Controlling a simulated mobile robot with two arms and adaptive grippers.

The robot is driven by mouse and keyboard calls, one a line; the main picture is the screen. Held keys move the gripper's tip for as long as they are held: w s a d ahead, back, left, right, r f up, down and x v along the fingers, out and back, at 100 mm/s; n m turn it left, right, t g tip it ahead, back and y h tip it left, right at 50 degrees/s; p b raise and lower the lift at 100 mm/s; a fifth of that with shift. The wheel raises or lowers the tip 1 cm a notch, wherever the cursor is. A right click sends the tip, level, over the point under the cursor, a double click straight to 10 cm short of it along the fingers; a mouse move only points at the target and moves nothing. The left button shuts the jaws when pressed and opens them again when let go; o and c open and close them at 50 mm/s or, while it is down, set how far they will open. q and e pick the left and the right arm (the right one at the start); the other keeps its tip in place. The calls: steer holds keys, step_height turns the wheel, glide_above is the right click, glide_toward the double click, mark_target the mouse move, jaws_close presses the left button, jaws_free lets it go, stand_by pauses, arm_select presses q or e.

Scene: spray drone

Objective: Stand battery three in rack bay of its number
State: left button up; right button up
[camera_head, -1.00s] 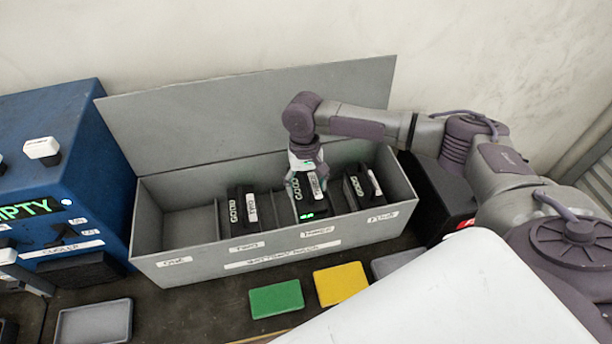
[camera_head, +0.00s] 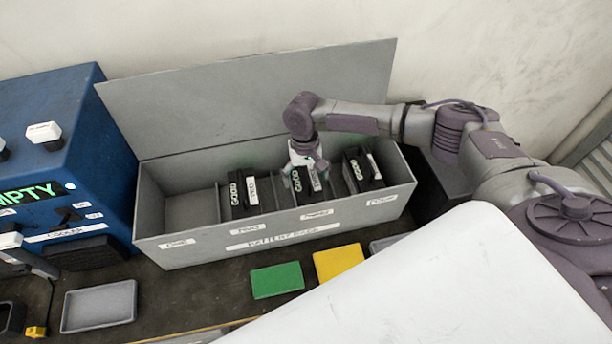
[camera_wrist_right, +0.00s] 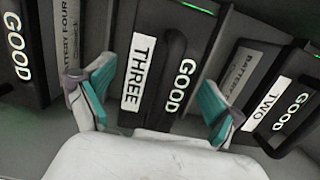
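Battery three (camera_head: 308,190), a black pack marked GOOD, stands upright in the bay labelled THREE of the grey battery rack (camera_head: 205,246). Its white THREE label and handle show in the right wrist view (camera_wrist_right: 160,75). My right gripper (camera_head: 306,166) is just above it. In the right wrist view its two teal-padded fingers (camera_wrist_right: 158,95) are spread, one on each side of the battery, with small gaps. The battery's lower part is hidden behind the rack's front wall. My left gripper is not in view.
Battery two (camera_head: 243,193) stands in bay two and battery four (camera_head: 362,170) in the rightmost bay. Bay one is empty. A blue cooler box (camera_head: 65,150) stands left. A green pad (camera_head: 277,280), a yellow pad (camera_head: 338,262) and a grey tray (camera_head: 98,306) lie in front.

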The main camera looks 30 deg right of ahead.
stand_by(0.3)
steer(key=r+b, duration=0.1)
steer(key=r, duration=0.2)
steer(key=w+r+b, duration=0.1)
steer(key=r, duration=0.3)
steer(key=r+b, duration=0.1)
steer(key=r, duration=0.3)
steer(key=shift+w+d, duration=0.15)
steer(key=shift+w, duration=0.05)
steer(key=shift+r, duration=0.55)
